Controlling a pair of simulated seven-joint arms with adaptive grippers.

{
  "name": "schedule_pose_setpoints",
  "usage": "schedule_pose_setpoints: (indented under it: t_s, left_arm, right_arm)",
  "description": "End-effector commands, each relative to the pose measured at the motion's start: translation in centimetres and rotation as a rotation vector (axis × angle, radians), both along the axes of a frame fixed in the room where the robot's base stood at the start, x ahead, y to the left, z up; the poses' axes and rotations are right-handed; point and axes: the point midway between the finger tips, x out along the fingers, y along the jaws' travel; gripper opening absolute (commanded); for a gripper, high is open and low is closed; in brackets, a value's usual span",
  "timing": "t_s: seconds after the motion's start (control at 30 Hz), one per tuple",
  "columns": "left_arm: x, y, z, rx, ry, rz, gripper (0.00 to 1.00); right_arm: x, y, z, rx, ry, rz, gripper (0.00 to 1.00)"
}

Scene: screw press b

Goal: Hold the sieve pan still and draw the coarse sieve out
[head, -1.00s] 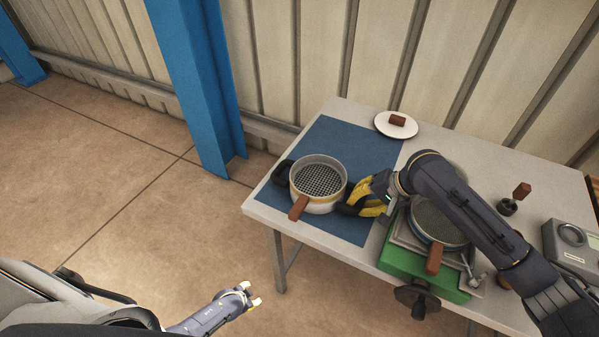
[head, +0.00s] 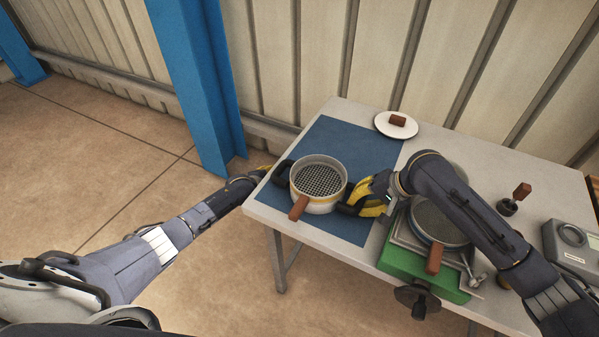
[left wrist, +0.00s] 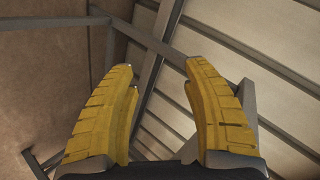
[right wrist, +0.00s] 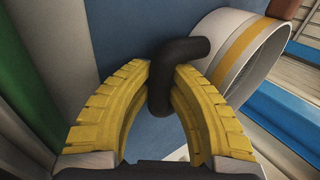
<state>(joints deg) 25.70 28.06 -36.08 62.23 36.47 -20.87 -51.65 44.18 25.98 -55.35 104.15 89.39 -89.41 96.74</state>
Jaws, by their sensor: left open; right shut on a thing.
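The sieve pan (head: 322,206) is a round white pan with a yellow band, standing on the blue mat, with black handles left and right. The coarse sieve (head: 318,181) sits inside it, its wide mesh showing and its brown handle sticking out toward the front. My right gripper (head: 362,200) is shut on the pan's right black handle; that handle (right wrist: 180,65) shows between its fingers in the right wrist view. My left gripper (head: 264,170) is open and empty at the table's left edge, close to the pan's left handle (head: 281,174). Its spread fingers (left wrist: 160,70) show in the left wrist view.
Right of the mat, a green press (head: 415,268) carries another round sieve (head: 440,222) with a brown handle, partly behind my right arm. A white plate (head: 384,129) with a brown block stands at the back. A grey device (head: 570,245) stands far right. A blue post (head: 205,90) rises behind the table.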

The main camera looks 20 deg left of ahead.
Motion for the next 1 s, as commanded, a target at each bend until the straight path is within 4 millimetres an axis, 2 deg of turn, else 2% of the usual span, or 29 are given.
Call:
schedule_pose_setpoints:
  t_s: [0.03,0.3,0.47,0.6,0.7,0.77,0.87,1.0]
  left_arm:
    - [1.6,-0.1,2.5,0.021,-0.036,-0.028,0.49]
    - [7.8,-2.2,14.3,0.136,-0.205,-0.173,0.49]
    - [10.5,-4.3,21.6,0.196,-0.304,-0.256,0.49]
    - [11.6,-7.7,27.8,0.239,-0.355,-0.352,0.49]
    - [10.9,-11.5,31.1,0.257,-0.341,-0.447,0.49]
    - [9.8,-13.9,32.4,0.269,-0.313,-0.515,0.49]
    - [7.3,-17.7,34.0,0.291,-0.250,-0.635,0.49]
    - [2.7,-22.1,35.4,0.347,-0.159,-0.811,0.49]
  right_arm:
    - [0.0,0.0,0.0,0.001,-0.001,-0.001,0.00]
    - [0.0,0.0,0.0,0.001,0.000,0.000,0.00]
    - [0.0,0.0,0.0,0.001,-0.001,-0.001,0.00]
    - [0.0,0.0,0.0,0.001,-0.001,-0.001,0.00]
    - [0.0,0.0,0.0,0.001,0.000,0.000,0.00]
    - [0.0,0.0,0.0,0.001,0.000,0.000,0.00]
    - [0.0,0.0,0.0,0.001,-0.001,-0.001,0.00]
    - [0.0,0.0,0.0,0.001,-0.001,-0.001,0.00]
